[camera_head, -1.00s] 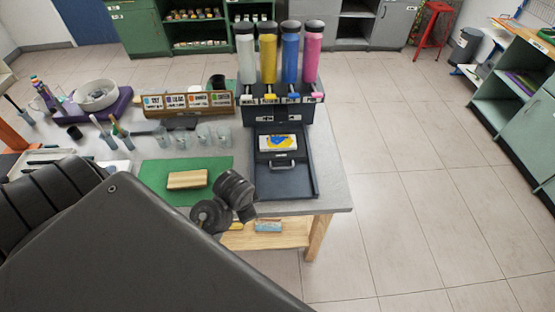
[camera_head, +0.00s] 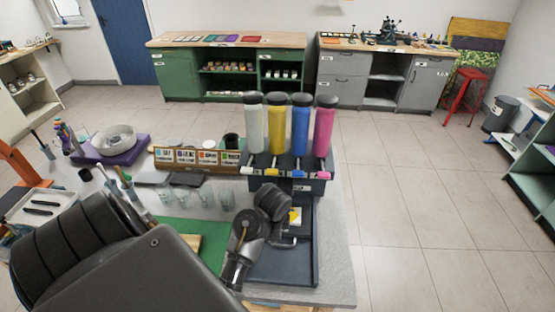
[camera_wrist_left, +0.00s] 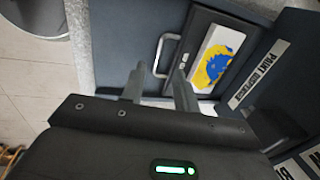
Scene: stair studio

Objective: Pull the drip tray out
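The drip tray (camera_wrist_left: 202,28) is a dark, flat piece with a blue-and-yellow painted card (camera_wrist_left: 217,56) on it and a curved metal handle (camera_wrist_left: 164,52) at its front. It lies on the dark base of the paint dispenser. In the head view my left arm covers much of the drip tray (camera_head: 304,228). My left gripper (camera_wrist_left: 158,78) is open in the wrist view, its two fingers apart, with the handle in front of and between the fingertips. I cannot tell whether they touch it. My right gripper is not in view.
The dispenser (camera_head: 300,187) holds white, yellow, blue and pink bottles behind the drip tray. Clear cups (camera_head: 195,196), a green mat (camera_head: 212,235) and a labelled rack (camera_head: 198,157) are to the left. Free floor lies right of the table.

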